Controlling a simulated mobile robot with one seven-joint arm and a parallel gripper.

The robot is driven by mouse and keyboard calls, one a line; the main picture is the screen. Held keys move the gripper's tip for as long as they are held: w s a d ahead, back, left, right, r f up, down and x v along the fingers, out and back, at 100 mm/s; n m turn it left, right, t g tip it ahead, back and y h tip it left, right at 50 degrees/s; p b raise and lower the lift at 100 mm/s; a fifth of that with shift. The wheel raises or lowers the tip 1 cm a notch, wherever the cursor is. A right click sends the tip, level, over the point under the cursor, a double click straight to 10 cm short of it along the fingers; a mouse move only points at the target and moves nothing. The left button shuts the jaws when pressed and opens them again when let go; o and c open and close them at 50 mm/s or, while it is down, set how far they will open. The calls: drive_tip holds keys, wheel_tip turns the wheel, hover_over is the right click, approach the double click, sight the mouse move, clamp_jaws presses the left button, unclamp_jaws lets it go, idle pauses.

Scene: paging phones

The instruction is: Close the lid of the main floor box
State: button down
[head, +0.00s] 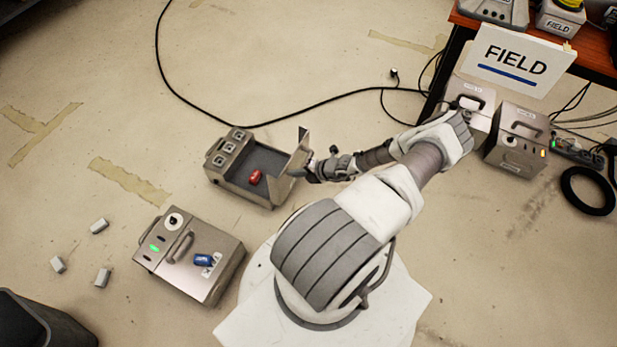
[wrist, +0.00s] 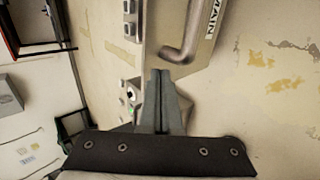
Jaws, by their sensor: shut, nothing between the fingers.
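The main floor box (head: 232,180) is a grey metal case standing open on the floor, with a red object (head: 255,177) inside. Its lid (head: 299,156) stands raised on the right side of the box. In the wrist view the lid's outer face (wrist: 165,30) shows a metal handle (wrist: 190,40) and the word MAIN. My gripper (head: 308,172) is just right of the lid, on its outer side. In the wrist view its fingers (wrist: 165,80) are shut and empty, beside the handle. I cannot tell whether they touch the lid.
A black cable (head: 300,109) crosses the floor behind. A FIELD sign (head: 515,62) and more boxes (head: 516,140) are at right.

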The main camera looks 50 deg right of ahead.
drive_tip(key=shift+w+a, duration=0.3)
drive_tip(key=shift+w, duration=0.55)
drive_tip(key=shift+w+r, duration=0.1)
drive_tip(key=shift+w, duration=0.05)
